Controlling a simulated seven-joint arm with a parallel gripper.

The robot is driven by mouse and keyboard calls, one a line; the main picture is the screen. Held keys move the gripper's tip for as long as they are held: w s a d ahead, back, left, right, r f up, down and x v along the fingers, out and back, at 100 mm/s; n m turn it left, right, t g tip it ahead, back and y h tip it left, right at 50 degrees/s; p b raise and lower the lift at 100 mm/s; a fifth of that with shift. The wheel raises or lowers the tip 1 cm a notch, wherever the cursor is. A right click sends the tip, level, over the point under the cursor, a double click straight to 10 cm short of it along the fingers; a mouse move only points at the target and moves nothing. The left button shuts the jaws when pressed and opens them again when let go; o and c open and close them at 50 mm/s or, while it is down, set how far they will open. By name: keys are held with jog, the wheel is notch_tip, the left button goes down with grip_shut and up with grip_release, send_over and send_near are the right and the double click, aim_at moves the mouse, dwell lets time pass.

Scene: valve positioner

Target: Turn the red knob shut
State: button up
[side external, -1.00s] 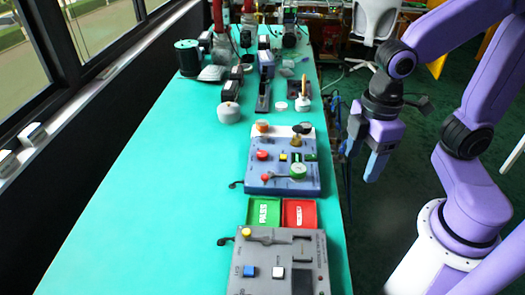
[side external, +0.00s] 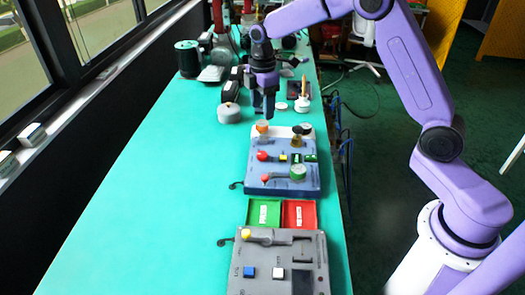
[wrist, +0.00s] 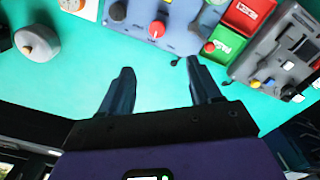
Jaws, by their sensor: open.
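The red knob (side external: 262,155) sits on the left side of the blue-grey panel (side external: 281,186). In the wrist view the red knob (wrist: 157,28) shows on the panel (wrist: 179,38), ahead of the gap between my fingertips. My gripper (side external: 269,114) hangs pointing down near the panel's far end, apart from the knob. In the wrist view my gripper (wrist: 158,73) is open with nothing between its fingers. A second red ball (side external: 265,178), on a lever, lies nearer the camera on the same panel.
An orange knob (side external: 262,127) stands at the panel's far end. A green tray (side external: 263,214), a red tray (side external: 299,213) and a grey panel (side external: 262,262) lie nearer the camera. A round grey object (side external: 229,113) stands beyond. The table's left side is clear.

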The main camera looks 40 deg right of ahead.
send_near(263, 154)
notch_tip(263, 154, down, 9)
jog(key=shift+r, duration=0.15)
dwell(0.4)
jog(key=c, duration=1)
jog(key=shift+c, duration=0.2)
